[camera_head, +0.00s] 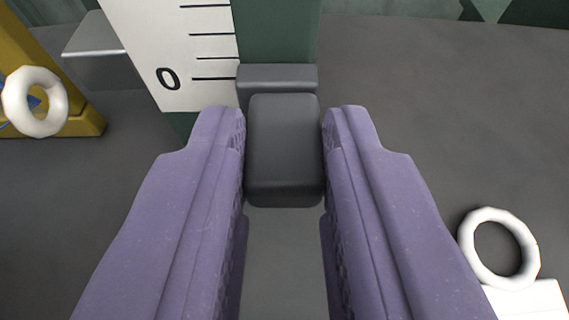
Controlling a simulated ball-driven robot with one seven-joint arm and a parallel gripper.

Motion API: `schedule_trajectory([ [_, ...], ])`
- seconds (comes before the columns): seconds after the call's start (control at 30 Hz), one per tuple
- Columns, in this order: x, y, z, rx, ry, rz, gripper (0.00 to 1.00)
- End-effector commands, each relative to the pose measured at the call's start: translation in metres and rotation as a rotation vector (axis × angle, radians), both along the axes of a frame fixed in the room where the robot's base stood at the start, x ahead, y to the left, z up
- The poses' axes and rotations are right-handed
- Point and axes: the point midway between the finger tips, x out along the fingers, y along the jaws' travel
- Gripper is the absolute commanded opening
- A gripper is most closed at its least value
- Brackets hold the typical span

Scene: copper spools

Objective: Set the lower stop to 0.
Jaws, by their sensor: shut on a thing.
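The lower stop is a dark grey block (284,150) in the middle of the view, in front of a dark green upright (277,35). A grey piece (278,76) shows just behind the block, against the upright. A white scale (185,50) with black lines stands to the left of the upright. Its 0 mark (167,78) has a line that points at the grey piece, near its upper part. My gripper (284,155) is shut on the block, one purple finger on each side. How the block joins the piece behind it is partly hidden.
A yellow frame (62,100) with a white ring (35,101) stands at the left. A light grey plate (100,36) juts out left of the scale. Another white ring (499,248) and a white block (530,300) are at the lower right.

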Motion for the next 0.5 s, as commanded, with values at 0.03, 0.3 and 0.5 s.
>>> schedule_trajectory([
  [0.03,-0.0015,0.0002,-0.0041,0.000,0.007,0.000,0.00],
  [0.3,-0.0022,0.0001,-0.0055,0.000,0.010,0.000,0.37],
  [0.5,-0.0016,0.0000,-0.0040,0.000,0.007,0.000,0.51],
])
